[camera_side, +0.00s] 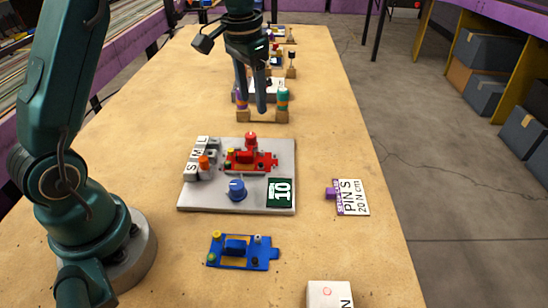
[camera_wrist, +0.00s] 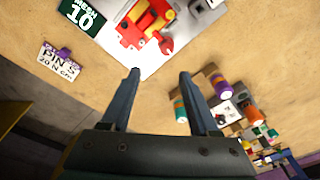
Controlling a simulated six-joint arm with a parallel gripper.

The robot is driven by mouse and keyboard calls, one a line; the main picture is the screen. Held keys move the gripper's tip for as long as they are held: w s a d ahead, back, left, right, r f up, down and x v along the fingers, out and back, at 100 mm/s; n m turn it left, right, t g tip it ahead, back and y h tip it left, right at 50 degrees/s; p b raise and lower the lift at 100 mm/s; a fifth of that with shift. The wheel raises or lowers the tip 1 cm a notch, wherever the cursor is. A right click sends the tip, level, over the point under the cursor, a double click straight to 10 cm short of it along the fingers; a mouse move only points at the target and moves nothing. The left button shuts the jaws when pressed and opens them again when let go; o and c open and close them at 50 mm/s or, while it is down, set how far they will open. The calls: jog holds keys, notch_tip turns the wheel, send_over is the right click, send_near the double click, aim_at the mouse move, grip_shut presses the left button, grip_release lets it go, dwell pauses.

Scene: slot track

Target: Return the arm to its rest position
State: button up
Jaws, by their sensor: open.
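My gripper (camera_side: 259,95) hangs above the far side of the grey board, its fingers pointing down. In the wrist view my gripper (camera_wrist: 161,76) has its two fingers spread apart with nothing between them. The grey board (camera_side: 190,198) lies on the table and bears a red block assembly (camera_side: 250,158), a blue knob (camera_side: 237,188) and a green card marked 10 (camera_side: 281,193). In the wrist view the red assembly (camera_wrist: 145,25) shows beyond the fingertips, apart from them.
A blue plate (camera_side: 235,252) with small knobs lies in front of the board. A PIN S card (camera_side: 352,197) lies to the right, near the table edge. A wooden stand (camera_side: 262,116) with purple and teal pieces is behind the board. Bare table (camera_side: 345,250) is at front right.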

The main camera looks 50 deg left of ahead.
jog(key=s+d+r+t, duration=0.3)
jog(key=s+d+r, duration=0.4)
jog(key=s+r, duration=0.3)
jog(key=s+d+f+t, duration=0.1)
jog(key=s+f, duration=0.5)
jog(key=s, duration=0.3)
jog(key=shift+d+f, duration=0.25)
jog(key=shift+f, duration=0.15)
jog(key=shift+s, duration=0.1)
